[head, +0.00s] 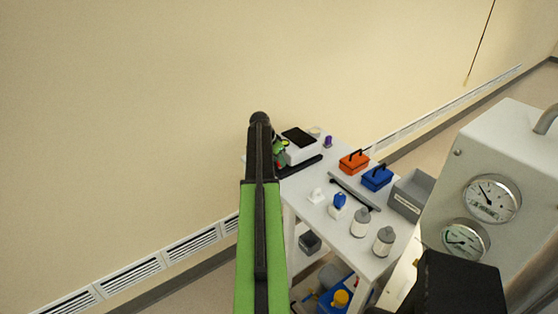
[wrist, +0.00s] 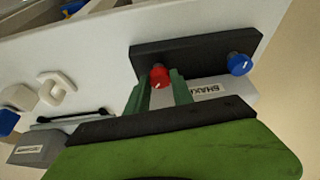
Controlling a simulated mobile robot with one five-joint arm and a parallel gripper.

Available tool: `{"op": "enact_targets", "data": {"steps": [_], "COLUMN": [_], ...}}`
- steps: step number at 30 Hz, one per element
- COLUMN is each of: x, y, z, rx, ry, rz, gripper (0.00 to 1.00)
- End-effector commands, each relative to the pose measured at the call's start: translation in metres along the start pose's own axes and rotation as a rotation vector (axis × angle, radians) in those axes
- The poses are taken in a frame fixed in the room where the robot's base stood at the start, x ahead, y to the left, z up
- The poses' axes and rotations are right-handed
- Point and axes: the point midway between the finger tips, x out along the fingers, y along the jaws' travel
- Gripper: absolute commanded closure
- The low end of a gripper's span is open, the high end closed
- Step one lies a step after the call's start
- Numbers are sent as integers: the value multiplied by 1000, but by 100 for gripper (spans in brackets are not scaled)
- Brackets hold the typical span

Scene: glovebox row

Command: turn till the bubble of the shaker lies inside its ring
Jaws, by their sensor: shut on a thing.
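The shaker (head: 302,150) is a white box with a dark top, at the far end of the table in the head view. In the wrist view, its dark front strip (wrist: 200,52) carries a red knob (wrist: 159,77) and a blue knob (wrist: 239,64), and part of a label (wrist: 207,90) reads "SHAK". My gripper (wrist: 161,83) is shut on the red knob, with one green finger on each side. In the head view my arm hides most of the gripper. I cannot make out the bubble or its ring in either view.
The white table (head: 327,215) also holds an orange case (head: 354,162), a blue case (head: 377,178), a grey bin (head: 411,194) and two grey-topped bottles. A large cabinet with gauges (head: 492,198) stands at the right. A wall runs behind the table.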

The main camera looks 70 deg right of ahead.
Motion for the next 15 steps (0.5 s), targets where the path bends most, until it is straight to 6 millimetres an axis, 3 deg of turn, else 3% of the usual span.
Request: {"op": "enact_targets", "data": {"steps": [6, 15], "x": [0, 0], "y": [4, 4], "z": [1, 1], "rx": [-160, -171], "ry": [-4, -4], "rz": [-63, -66], "gripper": [100, 100]}}
